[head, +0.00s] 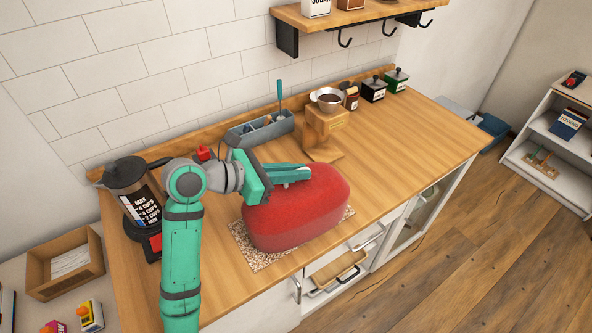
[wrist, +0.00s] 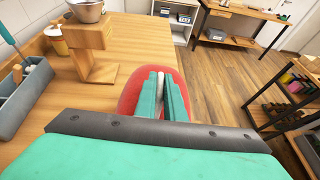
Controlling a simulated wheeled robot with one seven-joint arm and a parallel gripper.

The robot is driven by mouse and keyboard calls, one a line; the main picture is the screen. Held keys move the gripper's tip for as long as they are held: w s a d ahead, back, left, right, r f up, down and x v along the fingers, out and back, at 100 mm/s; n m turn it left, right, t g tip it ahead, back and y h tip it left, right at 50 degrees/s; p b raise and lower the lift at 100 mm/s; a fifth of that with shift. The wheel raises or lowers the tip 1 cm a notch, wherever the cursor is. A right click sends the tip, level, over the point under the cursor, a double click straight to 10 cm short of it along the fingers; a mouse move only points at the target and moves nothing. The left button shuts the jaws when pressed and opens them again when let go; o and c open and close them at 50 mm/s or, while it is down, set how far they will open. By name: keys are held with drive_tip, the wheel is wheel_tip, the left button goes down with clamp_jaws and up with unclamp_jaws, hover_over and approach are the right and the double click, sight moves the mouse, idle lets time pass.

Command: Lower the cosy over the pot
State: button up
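The red cosy (head: 300,217) is a large rounded cover, over the speckled mat (head: 246,246) near the counter's front edge. Its lower edge looks low, close to the mat; I cannot tell if it touches. The pot is not visible; the cosy would hide anything beneath it. My gripper (head: 306,174) reaches in from the left to the cosy's top. In the wrist view the teal fingers (wrist: 162,95) are close together with a pale strip between them, which looks like a tab on the cosy (wrist: 131,90).
A wooden dripper stand (head: 321,130) and a grey caddy (head: 262,130) stand behind the cosy. A coffee maker (head: 132,190) is at the left, and several small grinders and jars at the back right. The counter's right part (head: 425,140) is clear. An open drawer (head: 336,272) lies below the front edge.

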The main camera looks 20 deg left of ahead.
drive_tip(key=o, duration=0.5)
